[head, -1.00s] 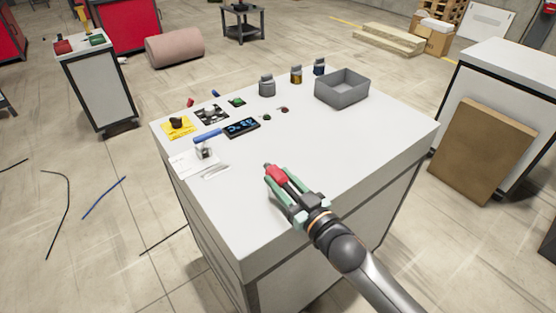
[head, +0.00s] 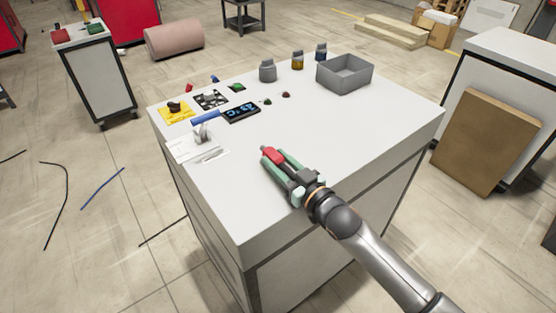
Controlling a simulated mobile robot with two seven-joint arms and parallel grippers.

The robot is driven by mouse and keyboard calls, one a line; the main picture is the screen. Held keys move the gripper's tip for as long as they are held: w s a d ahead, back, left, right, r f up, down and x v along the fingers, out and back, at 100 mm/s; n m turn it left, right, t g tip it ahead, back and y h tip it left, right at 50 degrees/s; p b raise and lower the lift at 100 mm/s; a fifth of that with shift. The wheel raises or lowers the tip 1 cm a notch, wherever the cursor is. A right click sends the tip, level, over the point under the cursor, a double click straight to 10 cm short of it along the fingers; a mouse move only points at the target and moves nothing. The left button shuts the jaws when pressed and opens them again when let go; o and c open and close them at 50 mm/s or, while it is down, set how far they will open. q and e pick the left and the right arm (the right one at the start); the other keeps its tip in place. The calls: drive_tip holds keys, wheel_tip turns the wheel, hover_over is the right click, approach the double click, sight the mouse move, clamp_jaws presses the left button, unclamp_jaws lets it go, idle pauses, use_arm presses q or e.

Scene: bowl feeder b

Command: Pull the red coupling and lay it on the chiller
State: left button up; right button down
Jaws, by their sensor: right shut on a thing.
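My right gripper (head: 273,161) is shut on the red coupling (head: 275,156), a short red piece with a grey tip. Its green fingers lie on either side of the coupling. The gripper is over the near part of a white-topped cabinet (head: 228,205), which looks like the chiller. I cannot tell whether the coupling touches the top. My left gripper is not in view.
A blue-handled valve (head: 205,118), a dark display (head: 241,112), a yellow panel (head: 176,112) and small buttons line the left and back. A grey jar (head: 267,71) and an open grey bin (head: 345,75) stand behind. The top's middle and right are clear.

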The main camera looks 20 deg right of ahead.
drive_tip(key=shift+f, duration=0.25)
drive_tip(key=shift+c, duration=1.8)
unclamp_jaws()
drive_tip(key=shift+s+d+f, duration=0.15)
drive_tip(key=shift+s+d, duration=0.05)
drive_tip(key=shift+s, duration=0.3)
drive_tip(key=v, duration=1.1)
drive_tip(key=shift+s+b, duration=0.25)
drive_tip(key=shift+b, duration=0.1)
